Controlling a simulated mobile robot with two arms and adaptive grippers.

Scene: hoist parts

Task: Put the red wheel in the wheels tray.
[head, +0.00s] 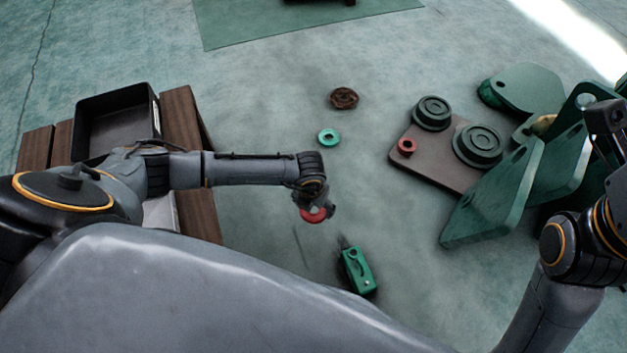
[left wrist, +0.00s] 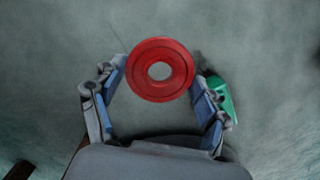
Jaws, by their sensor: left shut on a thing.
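My left gripper (head: 314,205) is shut on the red wheel (head: 313,216) and holds it above the floor. In the left wrist view, the red wheel (left wrist: 135,72) shows as a round disc with a centre hole, between the fingertips (left wrist: 160,74). A black open tray (head: 113,128) stands on the wooden bench at the left; its visible inside looks empty. A lighter box or tray, partly hidden by my left arm, is nearer on the bench. I cannot read a label on either. My right arm is at the right edge; its gripper is not clear.
A wooden bench (head: 184,118) stands at the left. A green ring (head: 328,137), a rusty wheel (head: 344,98) and a green block-like part (head: 357,270) lie on the floor. A brown plate (head: 435,177) with dark round parts and a small red ring (head: 407,146) lies by green plates (head: 495,190).

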